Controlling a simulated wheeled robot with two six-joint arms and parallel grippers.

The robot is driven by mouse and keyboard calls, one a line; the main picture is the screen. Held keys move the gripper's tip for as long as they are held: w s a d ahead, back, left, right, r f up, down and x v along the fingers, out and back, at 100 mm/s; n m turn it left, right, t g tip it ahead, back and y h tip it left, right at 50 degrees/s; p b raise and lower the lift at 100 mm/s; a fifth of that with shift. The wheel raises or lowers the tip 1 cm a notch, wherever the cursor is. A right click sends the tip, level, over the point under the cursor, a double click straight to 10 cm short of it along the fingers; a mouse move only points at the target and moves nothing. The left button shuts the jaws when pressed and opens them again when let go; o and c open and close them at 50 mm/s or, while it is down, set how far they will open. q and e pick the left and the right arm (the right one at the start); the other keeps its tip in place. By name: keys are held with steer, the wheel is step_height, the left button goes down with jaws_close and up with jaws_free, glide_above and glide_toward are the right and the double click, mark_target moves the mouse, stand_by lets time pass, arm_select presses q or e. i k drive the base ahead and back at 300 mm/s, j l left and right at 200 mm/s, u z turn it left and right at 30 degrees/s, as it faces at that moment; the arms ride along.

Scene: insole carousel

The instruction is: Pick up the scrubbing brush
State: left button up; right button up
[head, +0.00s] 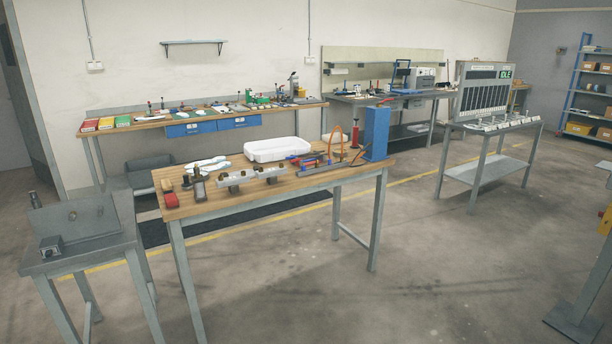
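No gripper of mine shows in the head view. The wooden-topped workbench (240,203) stands in the middle of the room. At its left end lies a small brown block (167,186) that may be the scrubbing brush; it is too small to tell bristles. A red item (171,200) lies just in front of it, and a dark upright tool (199,188) stands to its right.
The same bench holds a white tray (277,149), a metal rail fixture (248,178) and a blue upright box (376,133). A grey metal stand (75,223) is close to its left. The floor in front (300,290) is clear.

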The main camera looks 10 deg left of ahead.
mark_target(166, 186)
steer(key=i, duration=2.45)
